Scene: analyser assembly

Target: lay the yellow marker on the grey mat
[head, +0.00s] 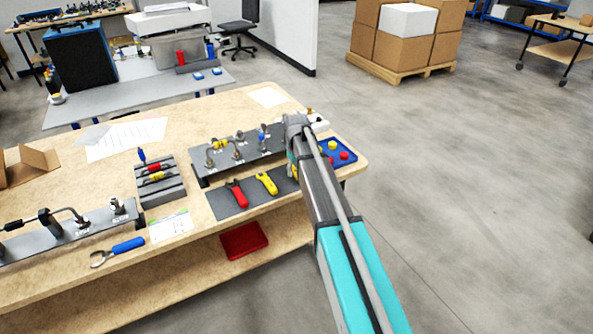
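The dark grey mat (226,207) lies near the front edge of the wooden table, with a red-handled tool (236,193) and a yellow tool (266,183) on it. I cannot pick out the yellow marker for certain. A short yellow piece (157,177) lies across a grey stepped rack (161,194), just in front of a similar red piece. My arm reaches from the lower right over the table to the mat's right end. My gripper is hidden behind or below my own arm there, so its fingers and anything in them do not show.
A grey fixture plate (205,181) with metal fittings stands behind the mat. A blue tray (346,161) with red and yellow round pieces is right of my arm. A red bin (243,241) sits on the lower shelf.

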